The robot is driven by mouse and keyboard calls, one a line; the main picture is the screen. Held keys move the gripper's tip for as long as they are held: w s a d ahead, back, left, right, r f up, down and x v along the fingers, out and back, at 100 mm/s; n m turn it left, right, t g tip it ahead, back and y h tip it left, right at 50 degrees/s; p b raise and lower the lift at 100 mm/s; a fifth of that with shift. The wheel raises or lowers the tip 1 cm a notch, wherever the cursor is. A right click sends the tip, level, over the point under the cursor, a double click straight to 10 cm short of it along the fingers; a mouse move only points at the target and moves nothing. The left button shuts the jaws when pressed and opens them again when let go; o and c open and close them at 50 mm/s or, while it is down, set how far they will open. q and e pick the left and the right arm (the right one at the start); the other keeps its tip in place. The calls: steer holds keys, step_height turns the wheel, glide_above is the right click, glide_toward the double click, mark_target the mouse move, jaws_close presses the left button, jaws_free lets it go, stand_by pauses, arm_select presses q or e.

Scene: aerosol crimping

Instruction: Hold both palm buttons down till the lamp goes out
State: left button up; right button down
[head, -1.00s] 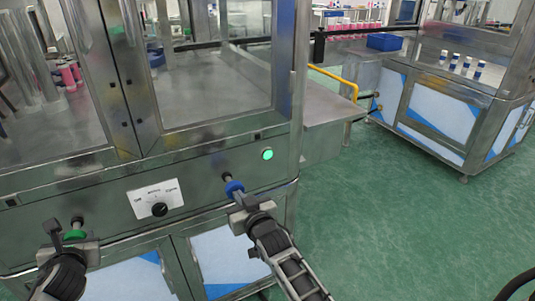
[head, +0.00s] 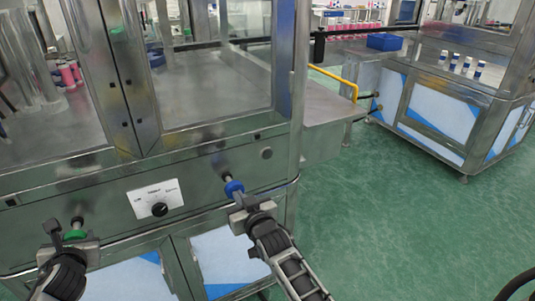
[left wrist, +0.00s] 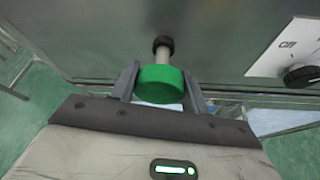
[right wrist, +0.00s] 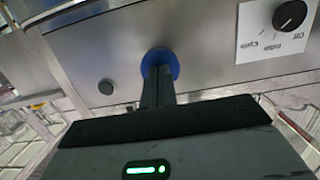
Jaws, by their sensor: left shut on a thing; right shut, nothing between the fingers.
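The lamp (head: 266,153) on the steel machine front is dark grey and unlit; it also shows dark in the right wrist view (right wrist: 106,87). The green palm button (head: 75,235) sits at the lower left on a short stem. My left gripper (head: 68,244) is shut on it, with one finger on each side (left wrist: 162,85). The blue palm button (head: 233,187) is below and left of the lamp. My right gripper (head: 239,203) is shut and empty, its fingertips against the front of the blue button (right wrist: 161,62). The fingertips partly hide that button.
A white label plate with a black selector knob (head: 160,209) is between the two buttons. Glazed doors stand above the panel. A yellow rail (head: 340,82) and a second machine are to the right. Green floor (head: 400,220) is open at lower right.

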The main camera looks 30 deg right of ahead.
arm_select(q)
steer(key=shift+w+r, duration=0.35)
steer(key=shift+r, duration=0.05)
arm_select(e)
steer(key=shift+s+r, duration=0.1)
steer(key=shift+s, duration=2.2)
arm_select(q)
steer(key=shift+f, duration=0.1)
arm_select(e)
steer(key=s, duration=0.6)
steer(key=shift+r, duration=0.4)
arm_select(q)
steer(key=o, duration=1.1)
steer(key=shift+f, duration=0.2)
steer(key=shift+c, duration=0.2)
arm_select(e)
steer(key=shift+w, duration=0.1)
arm_select(q)
steer(key=shift+s, duration=0.15)
